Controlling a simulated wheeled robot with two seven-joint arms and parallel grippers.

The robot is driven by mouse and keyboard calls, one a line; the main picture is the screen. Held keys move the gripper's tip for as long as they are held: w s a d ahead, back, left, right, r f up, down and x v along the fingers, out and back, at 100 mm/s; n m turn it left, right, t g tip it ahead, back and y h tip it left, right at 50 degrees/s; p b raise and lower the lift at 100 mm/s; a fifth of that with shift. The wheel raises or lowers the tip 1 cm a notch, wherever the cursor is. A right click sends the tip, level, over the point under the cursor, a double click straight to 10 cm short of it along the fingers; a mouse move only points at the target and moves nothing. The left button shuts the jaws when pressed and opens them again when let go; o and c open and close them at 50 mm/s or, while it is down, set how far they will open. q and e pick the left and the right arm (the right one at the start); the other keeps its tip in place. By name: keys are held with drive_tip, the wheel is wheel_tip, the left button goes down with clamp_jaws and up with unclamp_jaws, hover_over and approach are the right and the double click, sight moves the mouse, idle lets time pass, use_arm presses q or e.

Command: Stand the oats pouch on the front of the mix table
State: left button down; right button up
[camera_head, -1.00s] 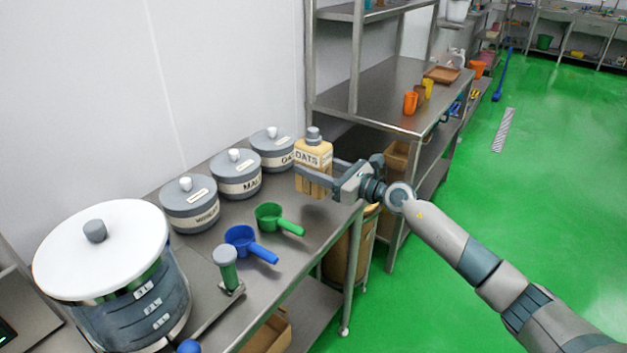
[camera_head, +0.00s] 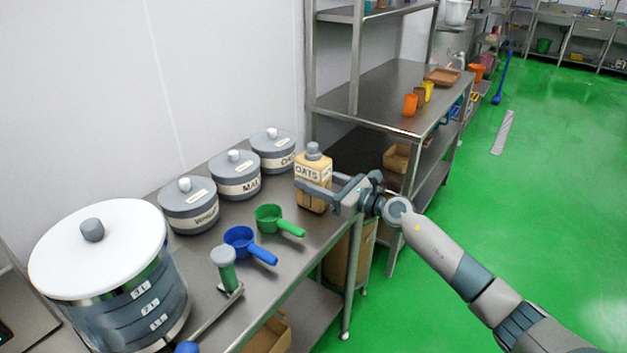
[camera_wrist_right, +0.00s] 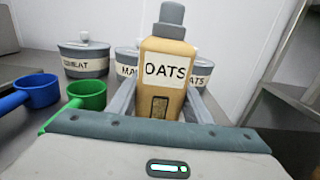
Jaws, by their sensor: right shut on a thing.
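The oats pouch (camera_head: 314,172) is tan with a grey cap and an OATS label. It is upright at the far right end of the steel mix table (camera_head: 285,262). My right gripper (camera_head: 322,190) is shut on it, with a finger on each side. The pouch (camera_wrist_right: 166,75) also shows between the fingers in the right wrist view. Its base is at or very near the table top; I cannot tell if it touches. My left gripper is not in view.
Grey lidded canisters (camera_head: 238,175) stand along the wall behind. A green scoop (camera_head: 272,218) and a blue scoop (camera_head: 243,240) lie left of the pouch. A large white-lidded vessel (camera_head: 105,260) fills the near left. A steel shelf unit (camera_head: 375,95) stands behind at right.

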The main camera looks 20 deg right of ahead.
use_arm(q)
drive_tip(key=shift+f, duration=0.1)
use_arm(e)
drive_tip(key=o, duration=1.5)
drive_tip(key=shift+o, duration=0.2)
drive_tip(key=shift+s+d, duration=0.35)
drive_tip(key=shift+s, duration=0.05)
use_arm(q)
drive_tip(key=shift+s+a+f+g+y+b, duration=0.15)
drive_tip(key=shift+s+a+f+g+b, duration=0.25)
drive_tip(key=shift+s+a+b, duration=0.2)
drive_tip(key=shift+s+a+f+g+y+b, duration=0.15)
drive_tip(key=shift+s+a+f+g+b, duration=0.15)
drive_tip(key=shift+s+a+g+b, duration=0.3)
use_arm(e)
drive_tip(key=v, duration=1.1)
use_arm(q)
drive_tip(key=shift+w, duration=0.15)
